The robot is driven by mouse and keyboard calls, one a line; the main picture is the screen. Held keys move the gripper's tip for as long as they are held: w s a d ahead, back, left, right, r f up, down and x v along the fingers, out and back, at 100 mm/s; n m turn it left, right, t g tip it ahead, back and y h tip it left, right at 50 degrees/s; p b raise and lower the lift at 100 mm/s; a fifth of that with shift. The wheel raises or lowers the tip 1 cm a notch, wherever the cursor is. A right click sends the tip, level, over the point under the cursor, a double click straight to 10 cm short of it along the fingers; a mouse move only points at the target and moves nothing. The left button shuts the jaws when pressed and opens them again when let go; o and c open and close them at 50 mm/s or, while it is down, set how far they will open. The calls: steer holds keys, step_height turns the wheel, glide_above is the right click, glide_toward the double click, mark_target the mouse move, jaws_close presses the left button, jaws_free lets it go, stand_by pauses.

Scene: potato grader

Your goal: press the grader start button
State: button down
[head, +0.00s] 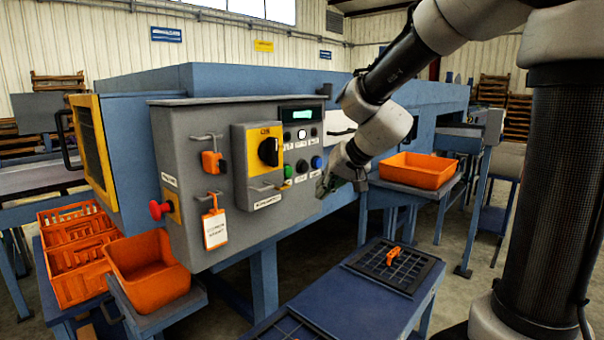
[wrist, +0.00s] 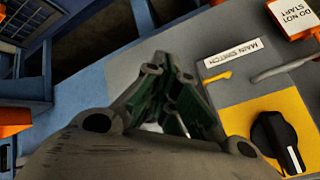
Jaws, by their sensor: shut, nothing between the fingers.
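The grader's grey control panel (head: 180,140) faces me in the head view. Its right part carries a green button (head: 288,172), a black button (head: 302,166) and a blue button (head: 317,162); their labels are too small to read. My gripper (head: 323,188) is shut and empty, just right of and below these buttons, apart from the green one. In the wrist view my gripper (wrist: 168,65) has its fingers together over the panel's edge, and no button shows there. The black main switch knob (head: 268,151) sits on a yellow plate; it also shows in the wrist view (wrist: 272,138).
An orange padlock (head: 211,162) and a "DO NOT START" tag (head: 215,230) hang on the panel. A red mushroom button (head: 160,209) sticks out at its left. An orange bin (head: 418,171) stands right of my gripper. A blue table (head: 350,300) with a grid tray stands in front.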

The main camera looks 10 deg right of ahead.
mark_target(288, 172)
steer(key=shift+w+d+r+t, duration=0.2)
steer(key=shift+w+t, duration=0.1)
steer(key=shift+w, duration=0.1)
steer(key=w+a, duration=0.5)
steer(key=w, duration=0.2)
steer(key=shift+w, duration=0.15)
stand_by(1.6)
steer(key=shift+w+a, duration=0.2)
steer(key=shift+w, duration=0.15)
steer(key=shift+w+a, duration=0.3)
steer(key=shift+w, duration=0.1)
stand_by(0.6)
steer(key=shift+s+d, duration=0.1)
stand_by(0.4)
steer(key=shift+s+d, duration=0.4)
steer(key=shift+s, duration=0.25)
